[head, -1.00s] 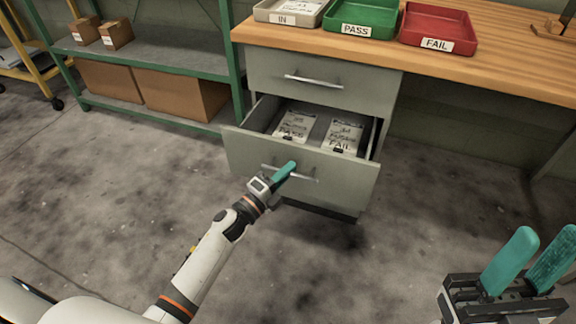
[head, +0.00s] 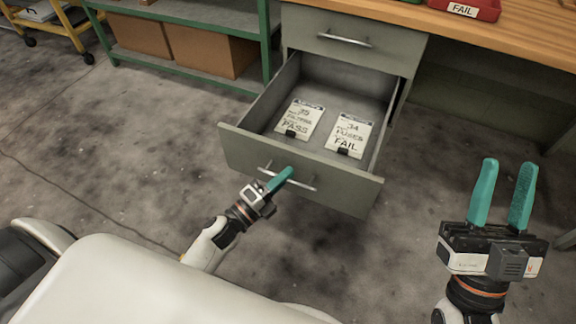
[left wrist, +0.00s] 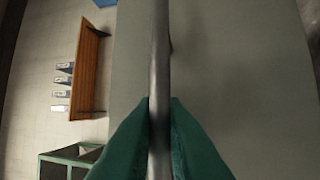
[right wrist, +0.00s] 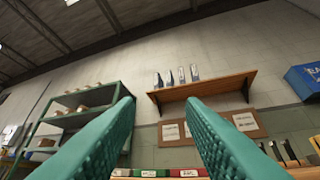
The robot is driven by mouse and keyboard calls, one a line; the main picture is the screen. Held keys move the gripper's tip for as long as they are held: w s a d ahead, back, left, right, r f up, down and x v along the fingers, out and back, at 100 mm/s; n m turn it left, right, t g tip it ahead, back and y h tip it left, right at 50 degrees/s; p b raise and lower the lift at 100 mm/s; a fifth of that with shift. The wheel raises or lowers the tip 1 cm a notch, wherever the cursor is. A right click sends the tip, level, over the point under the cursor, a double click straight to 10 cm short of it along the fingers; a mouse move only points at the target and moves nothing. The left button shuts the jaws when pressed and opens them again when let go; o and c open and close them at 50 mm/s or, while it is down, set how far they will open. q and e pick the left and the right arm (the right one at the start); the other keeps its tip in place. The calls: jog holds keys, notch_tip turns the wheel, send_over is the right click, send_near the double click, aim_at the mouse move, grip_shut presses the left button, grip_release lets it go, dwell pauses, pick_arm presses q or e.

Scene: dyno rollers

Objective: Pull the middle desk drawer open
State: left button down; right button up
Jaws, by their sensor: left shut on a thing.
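The middle desk drawer (head: 300,174) is pulled well out of the grey desk, with its inside showing. Two clipboards lie in it, one marked PASS (head: 298,118) and one marked FAIL (head: 349,134). My left gripper (head: 280,179) is shut on the drawer's metal bar handle (head: 303,186). In the left wrist view the bar (left wrist: 160,60) runs between the teal fingers (left wrist: 160,125). My right gripper (head: 503,195) is open and empty, apart from the desk, at the right. Its two fingers also show in the right wrist view (right wrist: 162,130).
The top drawer (head: 350,45) is closed above. The wooden desktop (head: 530,45) carries a red FAIL tray (head: 468,8). A green-framed shelf (head: 200,65) with cardboard boxes stands at the back left. The floor around the drawer is clear.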

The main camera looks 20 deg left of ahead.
pick_arm(q)
jog(key=shift+s, duration=0.25)
pick_arm(e)
jog(key=shift+w+f, duration=0.15)
pick_arm(q)
jog(key=c, duration=1.8)
grip_release()
jog(key=shift+o, duration=0.2)
jog(key=shift+s+a, duration=0.1)
